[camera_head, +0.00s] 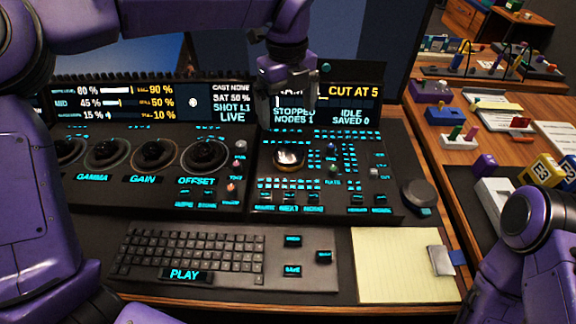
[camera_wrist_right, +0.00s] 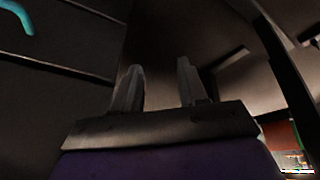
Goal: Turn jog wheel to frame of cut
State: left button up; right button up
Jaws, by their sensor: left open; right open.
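A shiny silver round control with a gold ring (camera_head: 289,158) sits in the panel's right section. It looks like the jog wheel, though I see no label for it. My left gripper (camera_head: 288,108) is open, pointing down in front of the screen, above and behind this control and apart from it. The screen strip (camera_head: 352,92) reads "CUT AT 5", "STOPPED", "NODES 1", "IDLE" and "SAVED 0"; the gripper hides part of it. My right gripper (camera_wrist_right: 160,88) is open and empty in the right wrist view, against dark surfaces. Its fingers do not show in the head view.
Several dark trackballs stand on the left, including one labelled OFFSET (camera_head: 204,156). A dark round knob (camera_head: 420,195) stands at the panel's right end. A keyboard (camera_head: 190,252) and yellow notepad (camera_head: 400,262) lie in front. A cluttered side table (camera_head: 445,168) is at right.

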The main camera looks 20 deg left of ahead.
aim_at(287, 151)
pick_arm(q)
notch_tip(287, 151, down, 11)
jog(key=shift+f, duration=0.1)
dwell(0.3)
jog(key=c, duration=1)
